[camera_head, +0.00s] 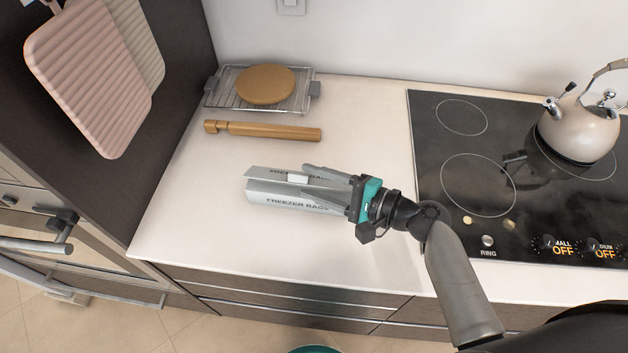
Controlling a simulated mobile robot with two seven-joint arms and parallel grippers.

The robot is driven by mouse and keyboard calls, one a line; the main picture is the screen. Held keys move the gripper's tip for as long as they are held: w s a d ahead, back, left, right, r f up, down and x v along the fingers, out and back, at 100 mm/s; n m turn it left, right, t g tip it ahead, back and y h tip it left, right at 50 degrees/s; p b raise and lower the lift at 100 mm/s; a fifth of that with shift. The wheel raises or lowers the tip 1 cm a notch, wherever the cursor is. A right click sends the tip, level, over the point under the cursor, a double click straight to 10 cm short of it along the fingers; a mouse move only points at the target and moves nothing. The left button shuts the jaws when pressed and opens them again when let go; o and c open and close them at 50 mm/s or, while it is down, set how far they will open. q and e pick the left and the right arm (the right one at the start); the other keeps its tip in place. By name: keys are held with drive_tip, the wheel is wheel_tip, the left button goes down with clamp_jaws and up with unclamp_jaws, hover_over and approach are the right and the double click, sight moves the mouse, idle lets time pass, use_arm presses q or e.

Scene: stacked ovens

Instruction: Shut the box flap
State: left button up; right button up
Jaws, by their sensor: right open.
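A light grey freezer bags box (285,206) lies on the counter left of the cooktop, its lettered front facing the front edge. Its flap (268,173) stands partly raised along the back side, with a gap between flap and box front. A small white piece shows in the gap. My right gripper (303,177) comes in from the right and is open. Its fingers reach over the right half of the box and hide part of the flap and the box's right end. I cannot tell whether they touch the flap. My left gripper does not show.
A wooden rolling pin (272,131) and a wire rack (221,92) with a round brown board (266,84) lie behind the box. A kettle (578,133) stands on the black cooktop (450,150) at right. The counter (200,220) is clear left and front.

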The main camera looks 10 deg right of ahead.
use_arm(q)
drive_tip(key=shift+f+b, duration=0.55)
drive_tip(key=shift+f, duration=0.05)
use_arm(e)
drive_tip(key=v, duration=1.5)
drive_tip(key=shift+c, duration=0.2)
